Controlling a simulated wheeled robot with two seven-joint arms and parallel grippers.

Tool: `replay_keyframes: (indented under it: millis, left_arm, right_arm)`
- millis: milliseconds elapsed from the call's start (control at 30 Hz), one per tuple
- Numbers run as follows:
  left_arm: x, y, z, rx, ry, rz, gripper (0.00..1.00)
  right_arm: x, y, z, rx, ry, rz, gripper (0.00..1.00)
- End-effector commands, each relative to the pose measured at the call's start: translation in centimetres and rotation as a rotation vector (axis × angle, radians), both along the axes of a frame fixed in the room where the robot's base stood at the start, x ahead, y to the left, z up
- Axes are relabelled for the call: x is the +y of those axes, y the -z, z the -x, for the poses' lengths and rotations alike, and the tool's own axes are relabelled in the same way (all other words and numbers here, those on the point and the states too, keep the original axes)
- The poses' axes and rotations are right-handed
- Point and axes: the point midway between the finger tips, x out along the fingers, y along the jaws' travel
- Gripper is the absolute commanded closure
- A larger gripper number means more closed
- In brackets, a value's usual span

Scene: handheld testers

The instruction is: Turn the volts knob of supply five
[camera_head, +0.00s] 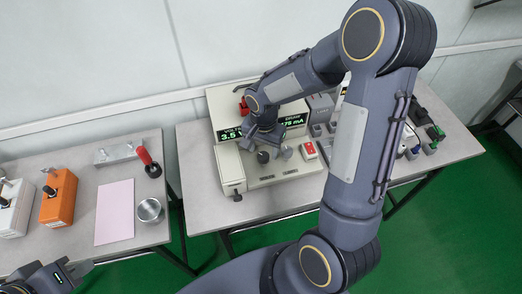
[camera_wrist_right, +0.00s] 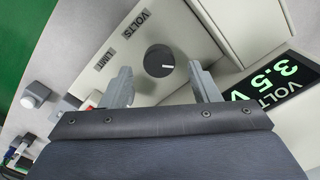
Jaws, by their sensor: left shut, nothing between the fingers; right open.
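The supply (camera_head: 293,171) stands on the right-hand table, a beige unit with a sloped control panel and green-lit displays. Its volts display (camera_wrist_right: 272,85) reads 3.5 V. The volts knob (camera_wrist_right: 158,61) is round and dark with a pale pointer mark, beside a VOLTS label (camera_wrist_right: 137,24); it also shows in the head view (camera_head: 262,157). My right gripper (camera_wrist_right: 159,68) is open, its fingertips on either side of the knob in the wrist view; contact cannot be told. My left gripper (camera_head: 82,269) is shut and empty at the lower left. No supply number is readable.
A red button (camera_head: 309,149) sits right of the knob on the panel. Several smaller devices (camera_head: 320,112) stand behind my right arm. The left table holds an orange box (camera_head: 59,197), a pink sheet (camera_head: 115,212), a metal cup (camera_head: 150,210) and a red-handled lever (camera_head: 144,156).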

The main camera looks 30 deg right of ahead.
Motion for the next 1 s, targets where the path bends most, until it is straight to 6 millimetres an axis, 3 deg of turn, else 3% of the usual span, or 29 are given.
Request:
replay_keyframes:
  millis: [200, 500, 833, 1000]
  left_arm:
    - [0.0, -0.1, 0.0, 0.000, 0.000, 0.000, 1.00]
    - [0.0, 0.0, 0.0, 0.000, 0.000, 0.000, 1.00]
    - [0.0, 0.0, 0.0, 0.000, 0.000, 0.000, 1.00]
    - [0.0, 0.0, 0.0, 0.000, 0.000, 0.000, 1.00]
  right_arm:
    - [0.0, 2.1, 0.0, 0.001, -0.001, 0.000, 0.44]
    - [0.0, 2.2, 0.0, -0.001, 0.000, -0.001, 0.46]
    - [0.0, 2.2, 0.0, -0.001, -0.001, -0.001, 0.89]
    - [0.0, 2.2, 0.0, -0.001, -0.008, -0.001, 0.89]
